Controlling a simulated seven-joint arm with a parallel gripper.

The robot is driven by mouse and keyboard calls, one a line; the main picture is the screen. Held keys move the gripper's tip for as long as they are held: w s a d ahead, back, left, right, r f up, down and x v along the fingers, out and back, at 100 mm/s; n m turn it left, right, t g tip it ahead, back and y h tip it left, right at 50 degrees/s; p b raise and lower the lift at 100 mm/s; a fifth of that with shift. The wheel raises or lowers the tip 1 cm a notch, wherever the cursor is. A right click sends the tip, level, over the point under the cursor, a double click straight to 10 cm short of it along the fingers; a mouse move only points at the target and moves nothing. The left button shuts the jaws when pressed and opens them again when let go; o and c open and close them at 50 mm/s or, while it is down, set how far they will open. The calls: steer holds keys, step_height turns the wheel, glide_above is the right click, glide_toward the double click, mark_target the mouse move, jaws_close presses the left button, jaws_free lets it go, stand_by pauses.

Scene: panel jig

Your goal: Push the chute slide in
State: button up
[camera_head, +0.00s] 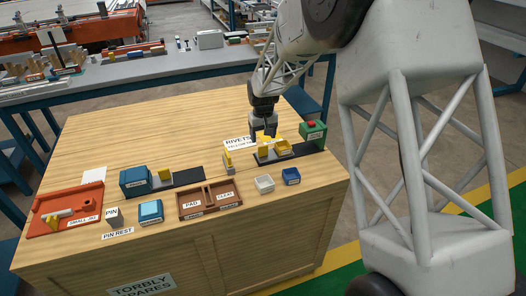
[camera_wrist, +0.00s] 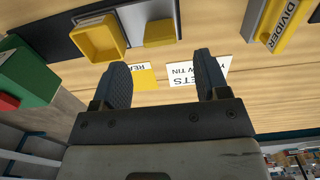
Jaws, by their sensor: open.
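My gripper (camera_head: 264,132) is open and empty above the right part of the wooden bench. In the wrist view its two dark fingers stand apart (camera_wrist: 162,80), with bench top between them. Near it, a dark base (camera_head: 298,150) carries an open yellow tray (camera_head: 284,147) and a yellow block (camera_wrist: 158,32). Both lie beyond the fingertips in the wrist view, apart from them. A second yellow block (camera_head: 165,175) stands on a dark strip (camera_head: 188,180) beside a blue housing (camera_head: 133,181). No readable label shows which yellow piece is the chute slide.
A green box (camera_head: 313,130) with a red button stands at the right end of the near base. A yellow divider (camera_wrist: 284,25) stands close by. A brown two-part tray (camera_head: 209,211), white and blue bins, and an orange jig tray (camera_head: 42,203) line the front. The bench's back left is clear.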

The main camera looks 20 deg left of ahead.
mark_target(263, 156)
steer(key=shift+f, duration=3.9)
steer(key=shift+c, duration=0.5)
